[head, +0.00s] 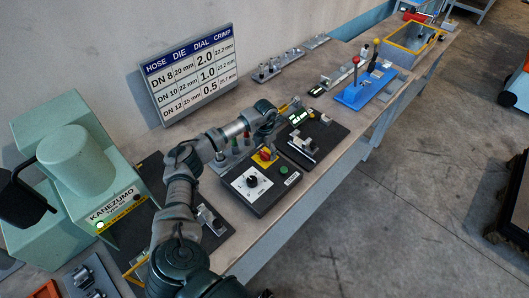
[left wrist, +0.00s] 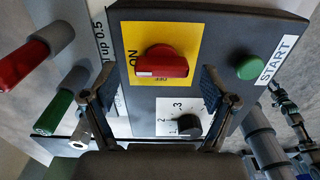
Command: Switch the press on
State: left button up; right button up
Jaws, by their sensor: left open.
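The black control box (head: 262,201) lies on the bench in front of the green press (head: 75,150). In the head view the left gripper (head: 268,138) hangs over the switch. My right gripper is not in view.
The box also has a green START button (left wrist: 250,67) and a black dial (left wrist: 188,125). Red and green handled tools (left wrist: 58,112) stand close beside it. A sign (head: 190,75) leans at the wall. A fixture (head: 310,140) sits right of the box.

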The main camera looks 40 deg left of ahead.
aim_at(264, 152)
pick_arm(q)
notch_tip(264, 152, up, 11)
jog(key=shift+f, duration=0.2)
jog(key=shift+a, duration=0.15)
dwell(0.3)
